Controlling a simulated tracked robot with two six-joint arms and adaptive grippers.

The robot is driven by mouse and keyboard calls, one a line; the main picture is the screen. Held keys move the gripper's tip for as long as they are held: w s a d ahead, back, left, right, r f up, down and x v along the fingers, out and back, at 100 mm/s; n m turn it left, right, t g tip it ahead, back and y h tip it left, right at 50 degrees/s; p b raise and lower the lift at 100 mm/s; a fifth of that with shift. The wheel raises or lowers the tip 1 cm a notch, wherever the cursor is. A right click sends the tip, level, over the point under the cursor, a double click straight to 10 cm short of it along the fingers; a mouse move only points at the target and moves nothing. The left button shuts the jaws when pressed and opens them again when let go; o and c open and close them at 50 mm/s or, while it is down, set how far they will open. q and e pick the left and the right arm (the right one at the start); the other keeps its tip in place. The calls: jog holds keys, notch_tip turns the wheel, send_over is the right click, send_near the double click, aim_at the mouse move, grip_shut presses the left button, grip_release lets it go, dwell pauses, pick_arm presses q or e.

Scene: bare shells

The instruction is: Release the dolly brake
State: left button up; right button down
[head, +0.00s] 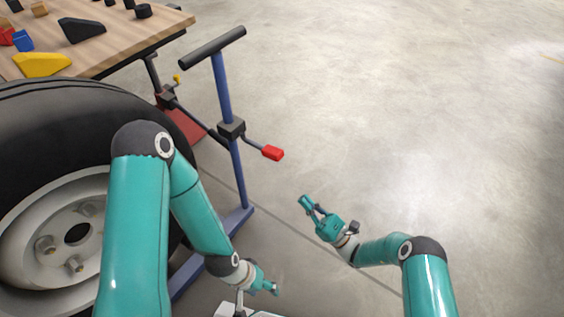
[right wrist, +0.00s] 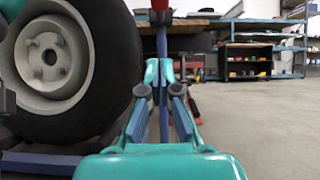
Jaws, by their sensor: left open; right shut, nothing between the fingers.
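The dolly is a blue frame with an upright post (head: 224,95) and a black crossbar handle (head: 212,47). A lever with a red grip (head: 273,153) sticks out to the right from a black block (head: 231,129) on the post. A red piece (right wrist: 159,5) shows at the top edge of the right wrist view, probably that grip. My right gripper (head: 305,203) is shut and empty, lower and right of the red grip, apart from it. Its closed fingertips (right wrist: 159,72) show in the right wrist view. My left gripper (head: 274,288) is open and low near the dolly base.
A large black tyre (head: 60,115) with a pale rim stands on the left, partly behind my left arm. A wooden workbench (head: 120,45) with coloured blocks is behind it. Shelves (right wrist: 250,55) stand at the back. The floor (head: 430,110) to the right is clear.

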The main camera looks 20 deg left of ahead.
jog(key=shift+w+r, duration=0.1)
jog(key=shift+r, duration=0.05)
jog(key=shift+a, duration=0.1)
jog(key=r+b+x, duration=0.1)
jog(key=x, duration=0.5)
jog(key=d+r+b+x, duration=0.1)
jog(key=x, duration=0.5)
jog(key=shift+s+r+b, duration=0.2)
jog(key=shift+r+b, duration=0.15)
jog(key=shift+r, duration=0.1)
